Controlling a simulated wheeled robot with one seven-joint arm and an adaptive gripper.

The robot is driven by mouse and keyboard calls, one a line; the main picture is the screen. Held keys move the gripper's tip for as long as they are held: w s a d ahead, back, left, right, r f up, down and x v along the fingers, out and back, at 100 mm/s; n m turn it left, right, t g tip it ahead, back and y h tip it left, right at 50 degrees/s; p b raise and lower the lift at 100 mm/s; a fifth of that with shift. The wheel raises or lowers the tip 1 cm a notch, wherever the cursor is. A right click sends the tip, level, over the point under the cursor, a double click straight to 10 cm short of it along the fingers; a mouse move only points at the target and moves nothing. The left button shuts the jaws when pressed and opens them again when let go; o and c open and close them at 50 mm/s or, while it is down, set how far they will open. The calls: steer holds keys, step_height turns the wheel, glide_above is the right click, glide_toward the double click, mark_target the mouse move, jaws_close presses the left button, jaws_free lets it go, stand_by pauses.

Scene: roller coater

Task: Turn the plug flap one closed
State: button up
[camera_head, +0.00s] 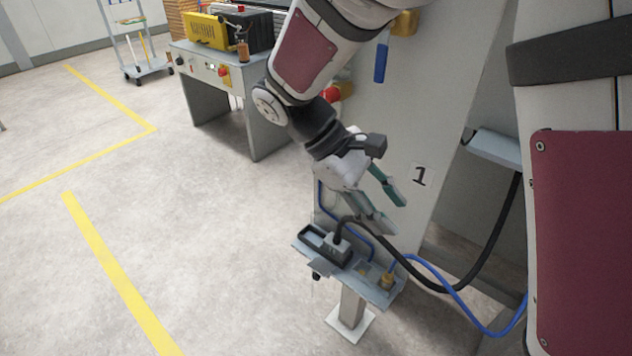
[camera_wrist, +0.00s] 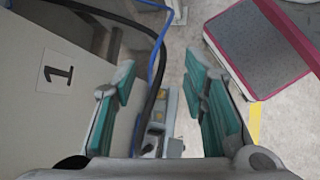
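My gripper (camera_head: 386,207) is open and empty, with teal finger pads, above and beside a small grey shelf (camera_head: 365,284) on a post. In the wrist view its two fingers (camera_wrist: 163,90) stand wide apart. On the shelf is a grey socket housing (camera_head: 316,240) with a dark opening, and a grey plug (camera_head: 339,246) with a black cable sits at it. A small grey plate (camera_head: 319,269) sticks out at the shelf's front edge; I cannot tell for sure whether it is the plug flap. My fingers touch none of these. A "1" label (camera_head: 419,177) is on the panel behind.
A black cable (camera_head: 462,288) and a blue hose (camera_head: 467,317) loop right from the shelf. A brass fitting (camera_head: 387,281) stands on its right end. The grey panel (camera_head: 405,110) rises close behind my gripper. Open floor (camera_head: 190,250) lies to the left.

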steer(key=w+a+f+n+t+h+b, duration=0.1)
steer(key=w+a+f+n+h+b, duration=0.25)
steer(key=a+f, duration=0.45)
steer(key=n+t+h+b, duration=0.6)
steer(key=n+t+b, duration=0.1)
steer(key=t+b, duration=0.1)
glide_above(315, 278)
steer(key=s+a, duration=0.5)
step_height(315, 278, down, 22)
steer(key=s+a+f+n+t+y+b, duration=0.1)
steer(key=s+a+f+n+t+b, duration=0.1)
steer(key=a+f+n+t, duration=0.3)
steer(key=s+a+f+n+t+b, duration=0.1)
steer(key=s+f+t+b, duration=0.15)
steer(key=f, duration=0.45)
steer(key=shift+t, duration=0.35)
steer(key=x, duration=1.4)
steer(key=shift+w+d+f+b, duration=0.15)
steer(key=shift+w+b, duration=0.1)
steer(key=shift+b, duration=0.1)
jaws_close()
